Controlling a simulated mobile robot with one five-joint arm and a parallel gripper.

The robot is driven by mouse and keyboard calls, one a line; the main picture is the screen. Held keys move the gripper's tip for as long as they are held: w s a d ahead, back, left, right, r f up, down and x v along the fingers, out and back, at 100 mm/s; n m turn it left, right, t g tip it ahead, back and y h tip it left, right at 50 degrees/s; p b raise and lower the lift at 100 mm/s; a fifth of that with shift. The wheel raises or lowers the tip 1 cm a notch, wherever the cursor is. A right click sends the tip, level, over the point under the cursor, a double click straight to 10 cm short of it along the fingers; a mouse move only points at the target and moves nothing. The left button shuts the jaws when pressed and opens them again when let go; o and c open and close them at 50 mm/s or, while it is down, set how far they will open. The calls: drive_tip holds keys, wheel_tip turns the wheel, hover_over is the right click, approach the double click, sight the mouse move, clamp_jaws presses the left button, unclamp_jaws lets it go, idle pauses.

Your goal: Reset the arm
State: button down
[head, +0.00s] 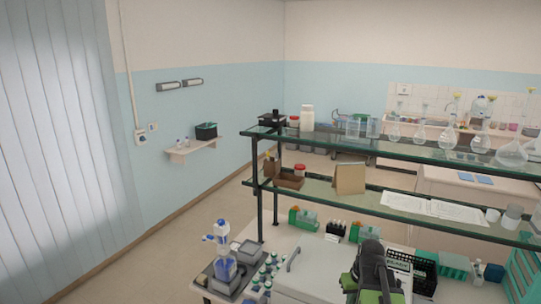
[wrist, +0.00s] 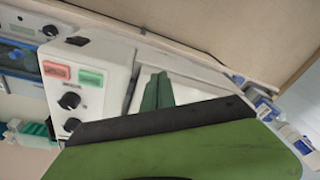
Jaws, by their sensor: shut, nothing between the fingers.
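My gripper (wrist: 158,88) shows in the wrist view as two dark green fingers pressed together, with nothing between them. They stick out past the black edge and broad green body of my wrist, which fill the lower part of that view. In the wrist view, a white instrument (wrist: 92,85) with red and green buttons and black knobs is to the left of the fingers. In the head view, my green and black arm is at the bottom, right of the middle, above the bench; its fingertips cannot be made out there.
A two-level glass shelf (head: 400,148) carries beakers, flasks and papers over the bench. A blue-capped bottle (head: 223,262) and several small bottles stand at the bench's left end. A black crate (head: 424,272) is right of my arm. Open floor (head: 135,262) lies to the left.

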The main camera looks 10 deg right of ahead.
drive_tip(key=a, duration=2.2)
drive_tip(key=s+d+f+g+b, duration=0.1)
drive_tip(key=s+f+b, duration=0.2)
drive_tip(key=f+b, duration=1.8)
drive_tip(key=shift+f+n+g+h, duration=0.15)
drive_tip(key=shift+n+g+h, duration=0.15)
drive_tip(key=shift+s, duration=0.1)
drive_tip(key=shift+d, duration=0.15)
